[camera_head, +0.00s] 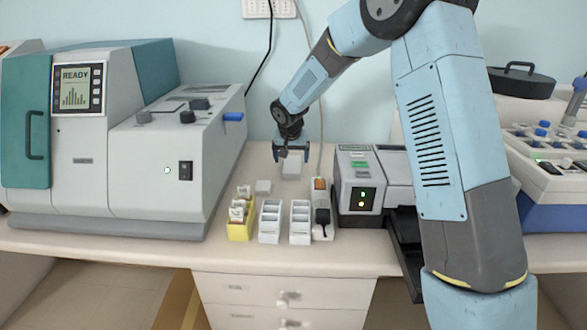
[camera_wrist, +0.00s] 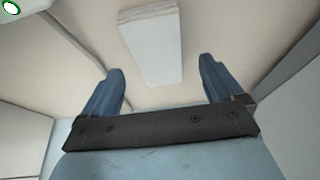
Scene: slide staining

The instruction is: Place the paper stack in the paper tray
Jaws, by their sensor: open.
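A white paper stack (camera_wrist: 151,45) lies on the bench in the wrist view, between and beyond the two blue fingers. In the head view, a white block (camera_head: 292,170) that looks like this stack is just below my gripper (camera_head: 291,156). My gripper (camera_wrist: 162,78) is open, with nothing between its fingers; it points down and appears apart from the stack. A black tray-like part (camera_head: 406,240) juts toward the bench front beside the small grey printer-like device (camera_head: 357,196). I cannot tell for sure that it is the paper tray.
A large grey machine (camera_head: 140,165) fills the left side.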

